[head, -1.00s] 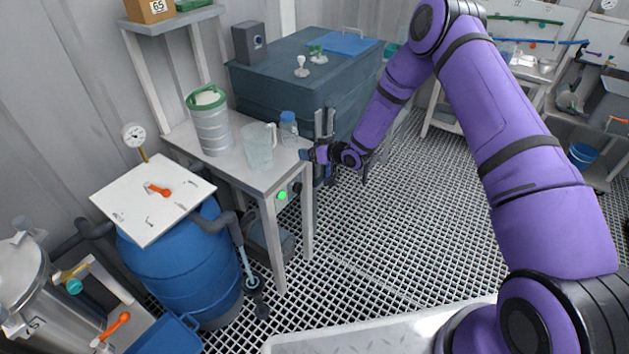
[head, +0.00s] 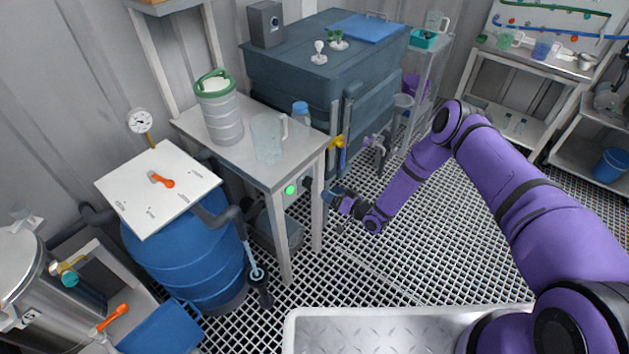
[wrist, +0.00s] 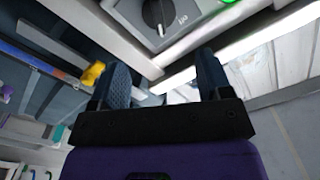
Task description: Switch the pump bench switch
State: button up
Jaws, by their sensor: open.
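The pump bench switch is a dark rotary knob (wrist: 154,12) with a white pointer mark on a grey plate (wrist: 185,10), seen at the top of the wrist view and partly cut off. In the head view the knob (head: 308,182) is small, on the bench's front apron beside a lit green lamp (head: 290,190). The lamp's green edge (wrist: 228,1) shows at the wrist view's top. My gripper (head: 328,192) is open and empty, just right of the knob and apart from it. In the wrist view its two dark blue fingers (wrist: 163,76) stand apart below the switch plate.
The bench (head: 190,125) carries a green-lidded canister (head: 218,112), a clear jug (head: 267,142) and a blue-capped bottle (head: 300,116). A yellow valve handle (head: 338,142) is on the dark tank (head: 290,75) behind. A blue barrel (head: 190,258) stands left. Grated floor right of the bench is open.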

aim_at(312, 181)
jog(key=x, duration=0.9)
jog(key=c, duration=0.9)
